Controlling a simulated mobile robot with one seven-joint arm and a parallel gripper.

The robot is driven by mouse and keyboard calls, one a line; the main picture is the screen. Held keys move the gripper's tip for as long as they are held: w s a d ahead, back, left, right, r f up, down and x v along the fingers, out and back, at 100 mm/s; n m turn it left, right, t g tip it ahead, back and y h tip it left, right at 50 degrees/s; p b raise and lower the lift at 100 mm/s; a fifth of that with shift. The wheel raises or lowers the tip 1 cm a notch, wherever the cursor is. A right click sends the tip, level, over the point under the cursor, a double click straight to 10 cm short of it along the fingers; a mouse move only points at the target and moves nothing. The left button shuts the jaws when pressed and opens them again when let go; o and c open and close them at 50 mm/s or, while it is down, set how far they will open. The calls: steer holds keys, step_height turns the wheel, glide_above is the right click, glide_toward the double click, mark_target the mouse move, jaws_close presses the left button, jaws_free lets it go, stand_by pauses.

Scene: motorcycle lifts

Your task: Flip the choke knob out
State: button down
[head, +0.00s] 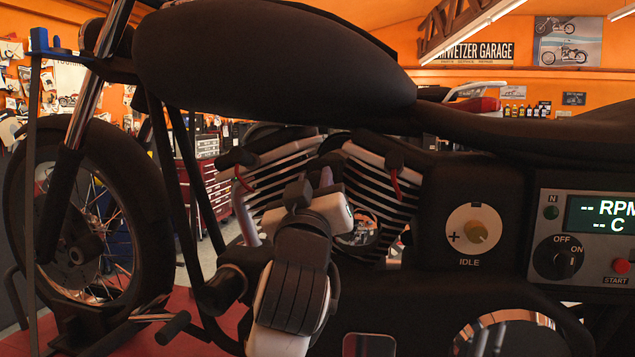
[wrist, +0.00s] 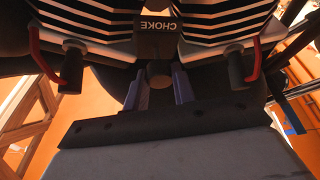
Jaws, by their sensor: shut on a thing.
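The choke knob (wrist: 159,73) is a small dark round piece below the black CHOKE label (wrist: 160,25), between the two finned engine cylinders in the wrist view. My gripper (wrist: 159,90) has its two blue-grey fingers on either side of the knob and is shut on it. The contact faces are dark and hard to make out. In the head view, my arm and wrist stand in front of the engine and hide the knob and its label; a bit of a purplish finger shows beside the wrist.
Spark plug caps with red wires flank the knob; the left cap (wrist: 72,66) and right cap (wrist: 237,70) are close to my fingers. The motorcycle tank (head: 270,65) hangs above. An IDLE knob (head: 476,232) and a control panel (head: 590,225) sit to the right.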

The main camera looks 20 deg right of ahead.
steer(key=c, duration=1.1)
jaws_free()
steer(key=shift+s+a, duration=0.1)
steer(key=shift+c, duration=0.2)
steer(key=b+v, duration=0.7)
steer(key=v, duration=0.7)
